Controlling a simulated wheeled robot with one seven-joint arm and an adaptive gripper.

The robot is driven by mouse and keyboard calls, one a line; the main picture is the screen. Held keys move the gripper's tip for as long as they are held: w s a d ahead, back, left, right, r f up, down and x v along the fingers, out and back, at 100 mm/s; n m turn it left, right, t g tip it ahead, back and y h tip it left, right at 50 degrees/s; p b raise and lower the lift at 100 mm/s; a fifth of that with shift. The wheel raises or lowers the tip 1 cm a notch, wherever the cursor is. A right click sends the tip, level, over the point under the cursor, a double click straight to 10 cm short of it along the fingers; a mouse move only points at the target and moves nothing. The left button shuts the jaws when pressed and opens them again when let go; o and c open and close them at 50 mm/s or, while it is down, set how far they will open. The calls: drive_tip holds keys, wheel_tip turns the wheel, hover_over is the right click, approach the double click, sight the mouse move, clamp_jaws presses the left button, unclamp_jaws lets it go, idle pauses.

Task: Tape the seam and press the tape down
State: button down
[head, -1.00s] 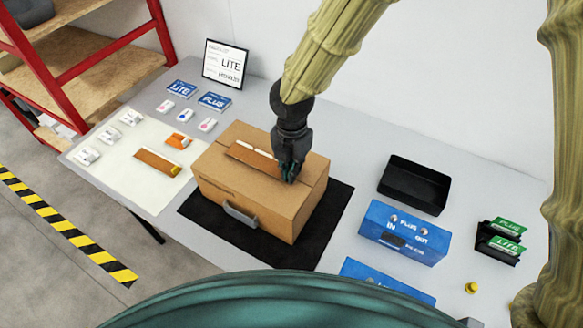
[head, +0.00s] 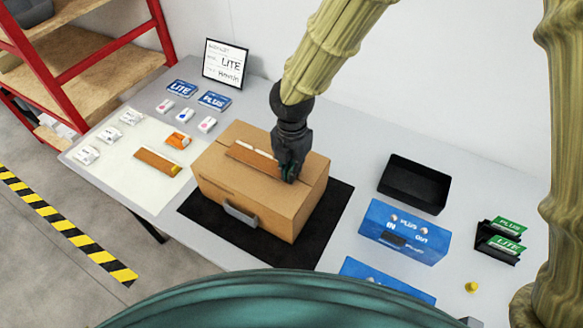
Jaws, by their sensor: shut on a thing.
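The closed brown carton (head: 240,212) stands on a black mat (head: 328,222). A brown tape strip (head: 252,157) with white patches along its far edge lies along the carton top. Its right end runs to my gripper (head: 289,178). My gripper points down at the carton top, right of the middle, with its fingers shut at the strip's end. The fingers and wrist hide that end and part of the seam, so I cannot tell how flat the strip lies there.
A black tray (head: 414,184), blue PLUS unit (head: 403,234) and green-card holder (head: 500,240) stand right. A pale mat (head: 130,185) with small packets and another brown piece (head: 156,163) lies left. A grey handle (head: 240,214) projects from the carton front.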

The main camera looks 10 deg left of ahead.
drive_tip(key=c, duration=1.5)
unclamp_jaws()
drive_tip(key=shift+c, duration=0.2)
drive_tip(key=shift+r+p, duration=3.4)
drive_tip(key=shift+r, duration=0.15)
drive_tip(key=shift+c, duration=0.4)
